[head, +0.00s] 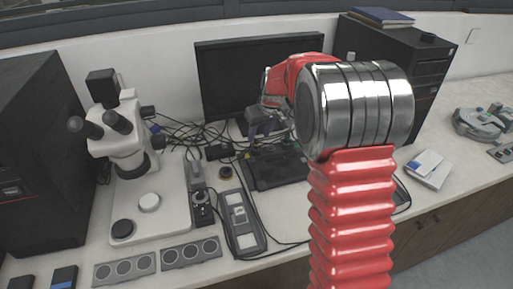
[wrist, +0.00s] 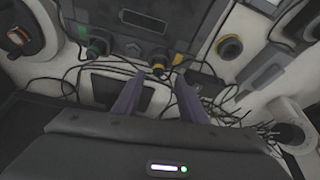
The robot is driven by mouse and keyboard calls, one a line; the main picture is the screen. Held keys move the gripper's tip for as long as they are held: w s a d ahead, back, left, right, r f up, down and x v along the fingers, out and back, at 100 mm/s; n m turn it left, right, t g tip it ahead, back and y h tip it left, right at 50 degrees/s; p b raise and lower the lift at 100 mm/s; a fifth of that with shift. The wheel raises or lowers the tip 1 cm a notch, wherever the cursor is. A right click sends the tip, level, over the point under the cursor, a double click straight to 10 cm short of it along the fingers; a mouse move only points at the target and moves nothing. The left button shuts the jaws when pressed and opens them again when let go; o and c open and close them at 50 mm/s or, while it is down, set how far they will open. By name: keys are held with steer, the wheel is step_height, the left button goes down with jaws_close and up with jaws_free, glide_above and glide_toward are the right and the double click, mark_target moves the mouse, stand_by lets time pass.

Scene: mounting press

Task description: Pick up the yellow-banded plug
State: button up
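In the wrist view, a small dark plug with a yellow band (wrist: 158,70) shows just beyond my gripper's fingertips, about midway between them. A second yellow spot (wrist: 178,60) shows close to its right. I cannot tell whether the fingers touch the plug. My gripper (wrist: 159,76) is open, its two purple-grey fingers apart with nothing held between them. In the head view, my gripper (head: 262,128) is beyond my red arm, in front of the monitor and above the dark keyboard area. The plug cannot be made out clearly there.
A black monitor (head: 225,85) stands behind, with tangled cables (head: 185,135) at its left. A microscope (head: 125,135) stands left. A round yellow-ringed piece (wrist: 230,47) lies nearby. A white box (head: 428,168) lies right.

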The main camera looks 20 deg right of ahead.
mark_target(257, 141)
steer(key=shift+x, duration=2.6)
steer(key=shift+w+d, duration=0.15)
steer(key=shift+r, duration=0.1)
steer(key=shift+c, duration=0.3)
jaws_close()
